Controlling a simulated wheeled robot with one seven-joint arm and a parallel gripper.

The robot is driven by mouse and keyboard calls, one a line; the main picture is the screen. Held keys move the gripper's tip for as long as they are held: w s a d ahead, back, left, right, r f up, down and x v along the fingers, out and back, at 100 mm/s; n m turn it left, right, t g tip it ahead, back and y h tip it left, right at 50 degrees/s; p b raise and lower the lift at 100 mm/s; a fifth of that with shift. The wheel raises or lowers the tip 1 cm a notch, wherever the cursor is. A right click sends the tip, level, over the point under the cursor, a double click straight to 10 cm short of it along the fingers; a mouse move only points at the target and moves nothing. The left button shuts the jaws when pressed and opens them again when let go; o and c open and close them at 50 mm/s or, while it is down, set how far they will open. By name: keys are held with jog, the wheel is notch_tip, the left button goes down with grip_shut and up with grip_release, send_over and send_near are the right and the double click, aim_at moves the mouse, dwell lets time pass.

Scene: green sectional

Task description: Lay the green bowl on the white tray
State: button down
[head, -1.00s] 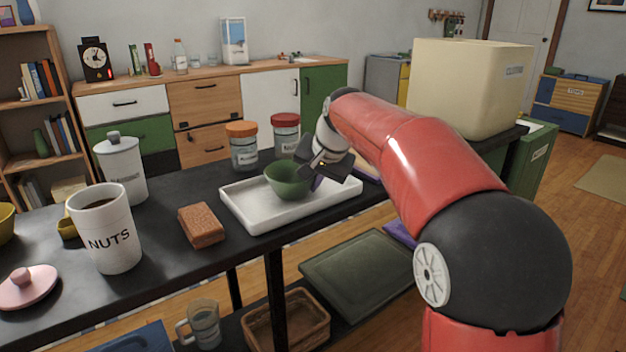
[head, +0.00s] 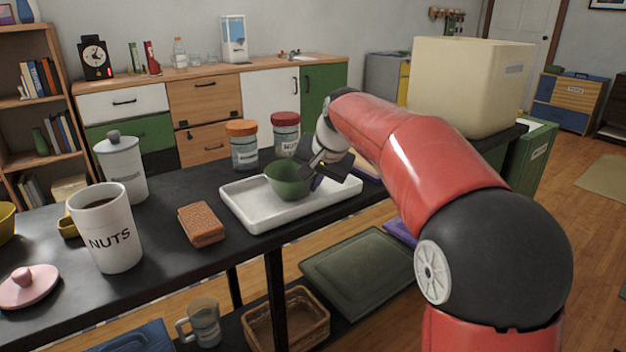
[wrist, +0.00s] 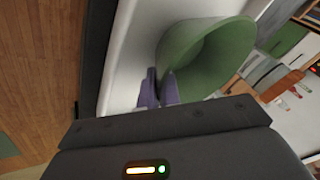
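The green bowl (head: 287,184) is upright inside the white tray (head: 240,213) in the head view, with its underside at or very near the tray floor; I cannot tell if it bears fully on it. My gripper (head: 316,181) is at the bowl's right side, coming in from the right. In the wrist view the purple fingertips of my gripper (wrist: 159,90) are close together with the wall of the bowl (wrist: 190,55) between them, so it looks shut on the rim. The white tray (wrist: 126,60) shows below the bowl there.
Two jars, one orange-lidded (head: 243,146) and one red-lidded (head: 286,135), stand behind the tray. A brown block (head: 201,224) lies left of it, then a NUTS mug (head: 108,235) and a white canister (head: 122,170). A cream bin (head: 465,88) stands at the right.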

jog(key=c, duration=1.2)
grip_release()
jog(key=shift+f, duration=0.15)
jog(key=shift+r+p, duration=1.7)
jog(key=shift+r, duration=1.85)
jog(key=shift+s, duration=0.1)
